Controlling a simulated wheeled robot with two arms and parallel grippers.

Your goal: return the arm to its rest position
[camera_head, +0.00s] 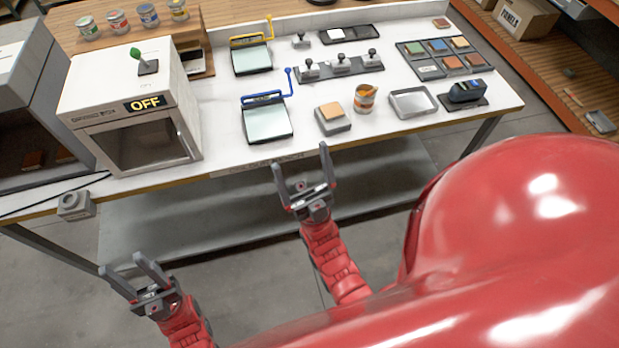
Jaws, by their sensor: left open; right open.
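My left gripper (127,277) is open and empty, low at the left of the head view, over the floor in front of the table. My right gripper (302,166) is open and empty, just off the front edge of the white table (228,150). Its fingers point toward the table, and it touches nothing that I can see. Both of my red arms reach up from the bottom of the view.
On the table stand a white box with an OFF sign (144,103), two panels with a yellow (251,58) and a blue handle (266,122), an orange cup (365,98), a tray (413,102) and a colour-tile rack (443,58). A lower shelf (180,226) lies beneath.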

